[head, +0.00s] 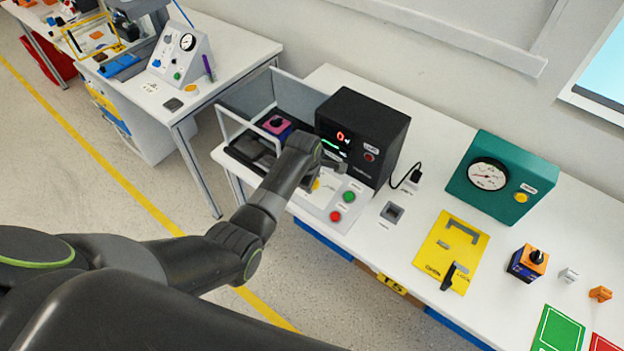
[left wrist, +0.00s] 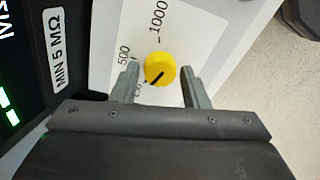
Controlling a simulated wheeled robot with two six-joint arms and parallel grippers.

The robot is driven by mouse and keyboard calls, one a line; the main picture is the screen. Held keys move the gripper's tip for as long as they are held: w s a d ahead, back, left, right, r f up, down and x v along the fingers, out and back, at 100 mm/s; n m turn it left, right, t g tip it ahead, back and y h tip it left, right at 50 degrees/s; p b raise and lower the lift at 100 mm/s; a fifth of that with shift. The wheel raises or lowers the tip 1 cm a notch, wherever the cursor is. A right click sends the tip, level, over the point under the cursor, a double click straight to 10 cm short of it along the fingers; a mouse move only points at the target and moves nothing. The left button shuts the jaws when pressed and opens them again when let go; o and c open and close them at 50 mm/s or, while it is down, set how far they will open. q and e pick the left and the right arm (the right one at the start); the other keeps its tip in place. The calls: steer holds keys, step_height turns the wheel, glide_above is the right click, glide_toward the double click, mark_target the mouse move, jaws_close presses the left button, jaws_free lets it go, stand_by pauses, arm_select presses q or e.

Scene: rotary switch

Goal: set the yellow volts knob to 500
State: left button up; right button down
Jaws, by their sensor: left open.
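The yellow volts knob (left wrist: 160,68) sits on a pale panel in the left wrist view. Its black mark points to the lower left, toward a small label partly hidden by a finger. The printed 500 (left wrist: 124,56) lies left of the knob and the 1000 (left wrist: 158,22) above it. My left gripper (left wrist: 160,72) is open, one finger on each side of the knob, with gaps visible. In the head view, a bit of the knob (head: 316,185) shows beside my left gripper (head: 333,166). My right gripper is not in view.
A black box with a red display (head: 348,140) stands just behind the panel. Green (head: 349,197) and red (head: 335,216) buttons lie close to the right. A grey-walled bay (head: 243,125) holds a dark item with a pink top. A yellow plate (head: 450,250) lies farther right.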

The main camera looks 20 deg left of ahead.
arm_select(q)
steer(key=shift+f, duration=0.15)
steer(key=c, duration=0.7)
steer(key=shift+m+p, duration=0.8)
steer(key=shift+m, duration=0.3)
steer(key=m+p, duration=0.1)
steer(key=m, duration=0.2)
steer(key=shift+m+t+p, duration=0.3)
steer(key=shift+p, duration=0.1)
steer(key=m+p, duration=0.1)
steer(key=m, duration=0.3)
steer(key=shift+p, duration=0.3)
steer(key=shift+m+t+p, duration=0.3)
steer(key=shift+m+p, duration=0.1)
steer(key=shift+m, duration=1.7)
